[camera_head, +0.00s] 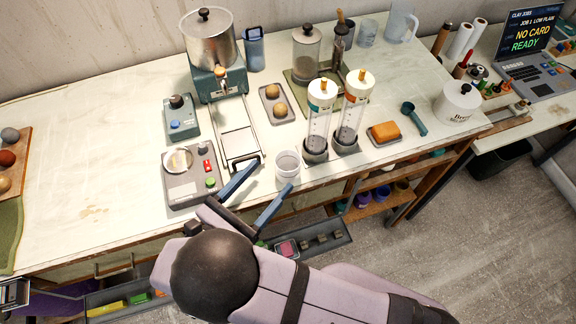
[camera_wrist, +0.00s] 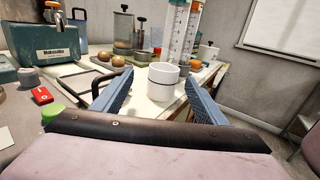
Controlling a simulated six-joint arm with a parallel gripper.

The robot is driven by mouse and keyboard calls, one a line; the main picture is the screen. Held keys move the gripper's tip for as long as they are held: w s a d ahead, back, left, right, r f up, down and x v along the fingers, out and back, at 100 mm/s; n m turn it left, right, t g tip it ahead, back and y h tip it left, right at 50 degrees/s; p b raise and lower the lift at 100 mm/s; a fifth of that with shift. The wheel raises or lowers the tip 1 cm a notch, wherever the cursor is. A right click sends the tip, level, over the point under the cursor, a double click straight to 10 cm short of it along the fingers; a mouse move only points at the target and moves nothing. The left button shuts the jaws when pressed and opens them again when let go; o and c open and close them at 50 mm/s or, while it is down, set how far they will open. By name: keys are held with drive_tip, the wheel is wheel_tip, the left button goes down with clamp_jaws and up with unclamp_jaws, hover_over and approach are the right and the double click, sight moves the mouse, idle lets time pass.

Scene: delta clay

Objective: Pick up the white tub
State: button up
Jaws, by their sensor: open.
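A small white tub (camera_head: 288,165) stands upright near the front edge of the table, left of two tall clear cylinders. The fingers hold nothing, and I see no contact with the tub.
A grey scale (camera_head: 190,183) with red and green buttons lies left of the tub. The clear cylinders (camera_head: 319,125) stand close to its right. A teal machine (camera_head: 215,80) with a metal hopper is behind. An orange block (camera_head: 384,132) lies further right. The table's left part is mostly bare.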

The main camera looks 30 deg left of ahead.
sight(280, 172)
drive_tip(key=shift+w+d+p, duration=0.15)
drive_tip(key=shift+w+p, duration=0.1)
drive_tip(key=shift+w, duration=0.3)
drive_tip(key=shift+w+d+p, duration=0.15)
drive_tip(key=shift+w+p, duration=0.05)
drive_tip(key=shift+w, duration=0.3)
drive_tip(key=w, duration=0.1)
drive_tip(key=w+d+p, duration=0.1)
drive_tip(key=w+p, duration=0.1)
drive_tip(key=shift+w+d, duration=0.25)
drive_tip(key=shift+w+d+f+p, duration=0.1)
drive_tip(key=shift+w+p, duration=0.3)
drive_tip(key=shift+w, duration=0.35)
drive_tip(key=c, duration=1.1)
